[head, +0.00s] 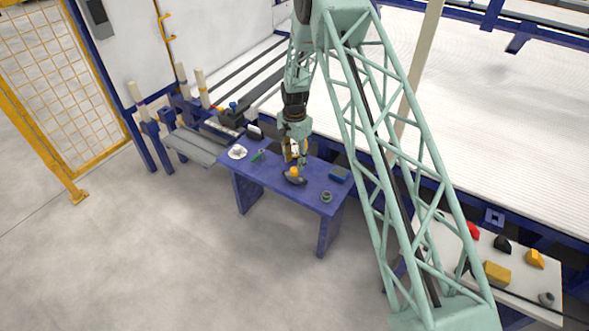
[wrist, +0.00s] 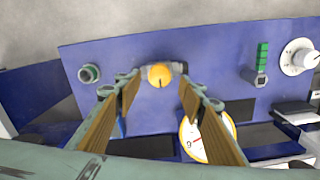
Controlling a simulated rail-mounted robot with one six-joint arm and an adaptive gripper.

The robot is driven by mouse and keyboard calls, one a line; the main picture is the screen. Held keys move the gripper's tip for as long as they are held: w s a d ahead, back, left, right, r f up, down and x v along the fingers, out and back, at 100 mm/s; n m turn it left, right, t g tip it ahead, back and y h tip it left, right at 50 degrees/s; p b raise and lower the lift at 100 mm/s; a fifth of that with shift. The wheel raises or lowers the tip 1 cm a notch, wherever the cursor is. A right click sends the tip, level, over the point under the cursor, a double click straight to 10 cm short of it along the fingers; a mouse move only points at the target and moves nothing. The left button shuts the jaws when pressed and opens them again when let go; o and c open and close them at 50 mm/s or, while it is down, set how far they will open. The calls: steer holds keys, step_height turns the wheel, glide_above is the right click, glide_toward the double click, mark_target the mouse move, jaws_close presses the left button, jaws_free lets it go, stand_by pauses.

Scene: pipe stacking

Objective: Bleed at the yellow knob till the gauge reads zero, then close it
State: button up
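The yellow knob (wrist: 160,75) sits on a dark grey fitting on the blue bench, with a short dark mark on its face. It also shows in the head view (head: 294,171). My gripper (wrist: 157,86) is open and empty, its two wood-coloured fingers pointing at the knob, one on each side in the wrist view. I cannot tell how far above the knob the fingertips are. In the head view my gripper (head: 296,160) is just over the knob. A white gauge with a yellow rim (wrist: 221,142) is partly hidden behind the right finger; its reading cannot be made out.
A white table (head: 520,285) with coloured pieces stands right. Floor left of the bench is clear.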

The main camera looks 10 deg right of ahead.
mark_target(295, 169)
steer(key=shift+f+b, duration=0.35)
steer(key=shift+f, duration=1.6)
steer(key=shift+c, duration=0.7)
steer(key=c, duration=0.7)
